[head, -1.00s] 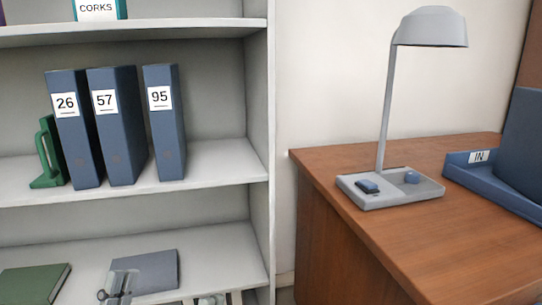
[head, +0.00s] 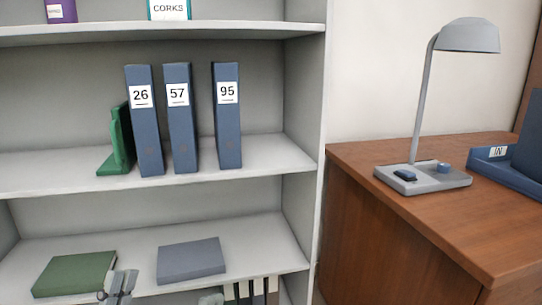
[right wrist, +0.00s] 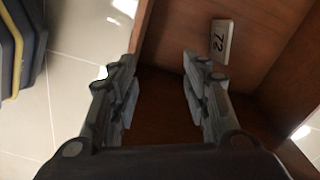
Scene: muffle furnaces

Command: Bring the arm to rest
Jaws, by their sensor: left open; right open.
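My left gripper (head: 118,287) shows at the bottom left of the head view, in front of the lower shelf. Its fingers are open and I see nothing between them. It appears in front of the right end of a green book (head: 75,272); the distance between them is unclear. My right gripper (right wrist: 160,62) is open and empty in the right wrist view, its two fingers well apart.
A white shelf unit (head: 318,170) holds blue binders (head: 180,130), a green bookend (head: 122,140) and a grey book (head: 190,260). To the right a wooden desk (head: 400,225) bears a grey lamp (head: 468,38) and a blue tray (head: 492,165). Pale floor (right wrist: 75,90) shows in the right wrist view.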

